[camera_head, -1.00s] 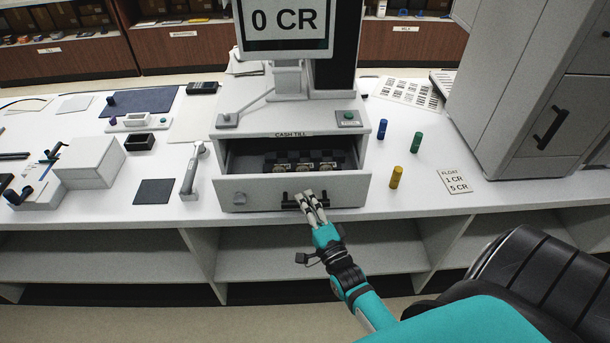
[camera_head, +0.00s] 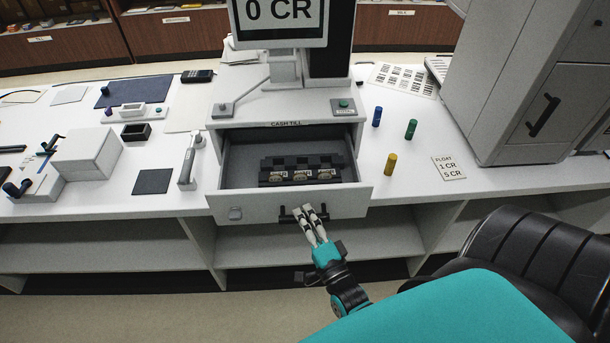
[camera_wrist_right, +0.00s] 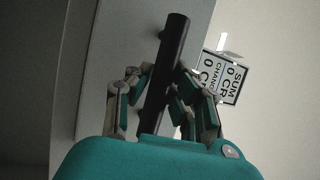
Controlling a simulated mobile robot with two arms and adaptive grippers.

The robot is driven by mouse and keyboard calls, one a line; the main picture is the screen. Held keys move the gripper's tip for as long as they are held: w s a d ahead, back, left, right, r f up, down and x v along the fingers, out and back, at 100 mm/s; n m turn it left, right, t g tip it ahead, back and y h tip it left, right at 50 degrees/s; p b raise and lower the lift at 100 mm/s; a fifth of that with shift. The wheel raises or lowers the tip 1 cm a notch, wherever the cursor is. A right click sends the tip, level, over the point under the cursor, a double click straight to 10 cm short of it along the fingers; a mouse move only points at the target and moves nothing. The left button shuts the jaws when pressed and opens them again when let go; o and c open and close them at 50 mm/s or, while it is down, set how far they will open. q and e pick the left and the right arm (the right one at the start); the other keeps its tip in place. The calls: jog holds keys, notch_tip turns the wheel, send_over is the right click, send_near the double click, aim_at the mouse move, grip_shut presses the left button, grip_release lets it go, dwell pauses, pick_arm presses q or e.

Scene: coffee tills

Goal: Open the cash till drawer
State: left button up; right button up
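The cash till (camera_head: 285,106) stands on the white counter with its drawer (camera_head: 350,203) pulled out toward me. A dark coin tray (camera_head: 268,164) with several coin compartments shows inside the drawer. The black bar handle (camera_head: 287,216) is on the drawer front. My right gripper (camera_head: 310,211) is at this handle. In the right wrist view the fingers of the gripper (camera_wrist_right: 160,92) lie on both sides of the black handle (camera_wrist_right: 168,60) and close around it. My left gripper is not in view.
Blue, green and yellow cylinders (camera_head: 390,164) stand on the counter right of the till, beside a float card (camera_head: 448,168). A handheld scanner (camera_head: 188,160) and a white box (camera_head: 88,152) are to the left. A black chair (camera_head: 520,250) stands at the lower right.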

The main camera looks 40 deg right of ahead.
jog(key=o, duration=0.5)
jog(key=v, duration=1.2)
jog(key=shift+d+f, duration=0.1)
jog(key=s+a+f+n+g+y, duration=0.25)
jog(key=f+n+g, duration=0.2)
jog(key=f, duration=0.75)
jog(key=s+a+f+n+g+y, duration=0.15)
jog(key=a+f+n+g, duration=0.35)
jog(key=f, duration=0.7)
jog(key=s+d+f+n+g, duration=0.3)
jog(key=s+f+n, duration=0.3)
jog(key=s+f, duration=0.2)
jog(key=s+d+f+n+g, duration=0.3)
jog(key=s+f+n+g, duration=0.3)
jog(key=s+f, duration=0.2)
jog(key=shift+s+f+h, duration=0.25)
jog(key=shift+s+h, duration=0.15)
jog(key=shift+s, duration=0.8)
